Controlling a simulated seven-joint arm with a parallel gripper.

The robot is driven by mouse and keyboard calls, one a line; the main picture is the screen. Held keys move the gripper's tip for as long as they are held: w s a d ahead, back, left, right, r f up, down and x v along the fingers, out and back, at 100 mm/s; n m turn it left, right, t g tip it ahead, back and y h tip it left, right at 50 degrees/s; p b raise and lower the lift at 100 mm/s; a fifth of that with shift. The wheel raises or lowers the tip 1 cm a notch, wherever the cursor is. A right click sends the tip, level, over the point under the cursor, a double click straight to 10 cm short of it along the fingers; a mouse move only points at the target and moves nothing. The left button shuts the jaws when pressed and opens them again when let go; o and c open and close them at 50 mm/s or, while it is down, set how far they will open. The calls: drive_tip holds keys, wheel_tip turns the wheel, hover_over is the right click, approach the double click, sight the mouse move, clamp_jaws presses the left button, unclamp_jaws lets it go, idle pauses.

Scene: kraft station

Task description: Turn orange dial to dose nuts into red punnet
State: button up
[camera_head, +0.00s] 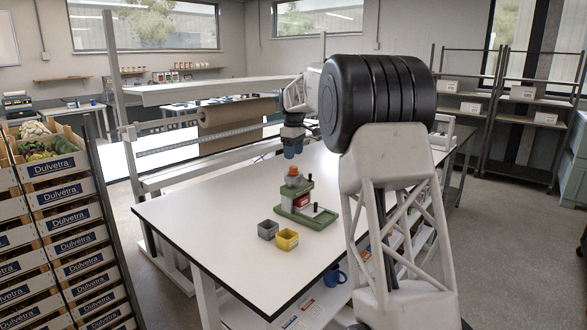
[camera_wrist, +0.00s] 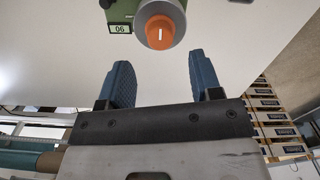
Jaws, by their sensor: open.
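The orange dial (camera_head: 292,171) sits on top of a green dispenser (camera_head: 309,213) on the white table. In the wrist view the orange dial (camera_wrist: 158,34) shows from above with a white mark, beside a green housing with a small label. A red punnet (camera_head: 301,200) appears to stand in the dispenser under the dial, partly hidden; its contents cannot be seen. My gripper (camera_head: 293,150) is above the dial in the head view. In the wrist view my gripper (camera_wrist: 160,60) has its two blue fingers apart, empty, with the dial beyond the fingertips and not touching them.
A grey punnet (camera_head: 267,229) and a yellow punnet (camera_head: 287,239) stand left of the dispenser. The left part of the table (camera_head: 205,205) is clear. A paper roll (camera_head: 236,116) hangs behind. A crate stack (camera_head: 70,215) stands left of the table.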

sight(294, 167)
drive_tip(key=shift+f, duration=3.15)
drive_tip(key=c, duration=0.9)
